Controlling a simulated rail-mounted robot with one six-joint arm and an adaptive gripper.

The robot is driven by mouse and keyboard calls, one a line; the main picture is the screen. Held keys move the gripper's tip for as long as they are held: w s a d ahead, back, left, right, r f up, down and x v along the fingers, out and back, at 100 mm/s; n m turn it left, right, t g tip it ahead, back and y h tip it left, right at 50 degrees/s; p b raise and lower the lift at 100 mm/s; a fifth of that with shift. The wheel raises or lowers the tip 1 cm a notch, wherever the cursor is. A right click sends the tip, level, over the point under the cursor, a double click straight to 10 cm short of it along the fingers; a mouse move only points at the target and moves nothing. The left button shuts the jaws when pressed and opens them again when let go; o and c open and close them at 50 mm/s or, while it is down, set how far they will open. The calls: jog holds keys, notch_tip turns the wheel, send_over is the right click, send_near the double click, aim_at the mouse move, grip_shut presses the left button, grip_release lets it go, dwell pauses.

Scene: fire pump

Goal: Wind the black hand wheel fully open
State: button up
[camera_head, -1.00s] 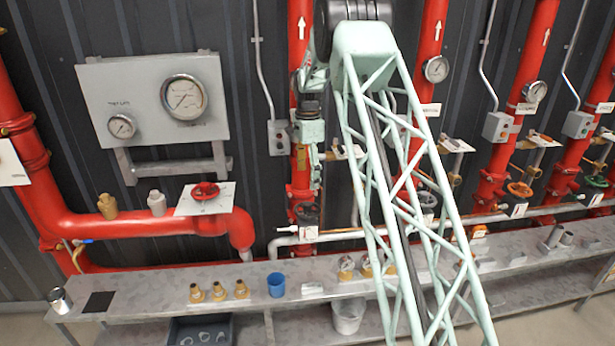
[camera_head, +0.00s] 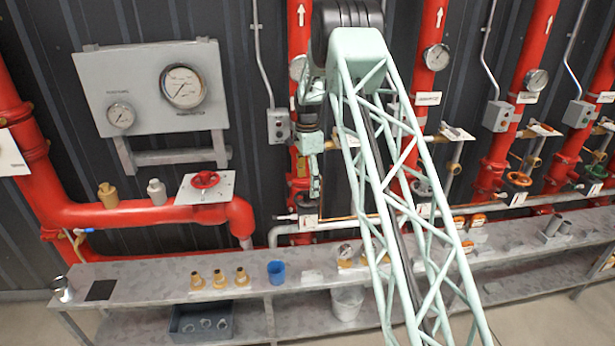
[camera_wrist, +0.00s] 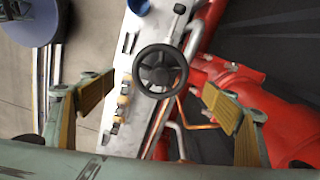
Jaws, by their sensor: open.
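The black hand wheel (camera_wrist: 161,70) is a round spoked wheel, seen nearly face-on in the wrist view. In the head view the wheel (camera_head: 307,208) is small and dark on a red riser, just below my gripper (camera_head: 315,188). In the wrist view my gripper (camera_wrist: 160,84) is open and empty, with one yellow-padded finger on each side of the wheel. The wheel lies between the fingertips in the picture and looks beyond them. No contact shows. How far apart they are in depth I cannot tell.
Red pipes and a red hand wheel (camera_head: 205,180) are to the left. A grey shelf (camera_head: 140,282) below holds brass fittings (camera_head: 220,280) and a blue cup (camera_head: 276,272). A gauge panel (camera_head: 150,90) hangs at upper left. More risers with valves stand to the right.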

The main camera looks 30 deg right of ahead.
aim_at(308, 192)
jog(key=shift+f, duration=2.55)
jog(key=c, duration=1)
jog(key=shift+o, duration=0.9)
jog(key=shift+c, duration=0.8)
jog(key=shift+n, duration=0.3)
jog(key=o, duration=1.1)
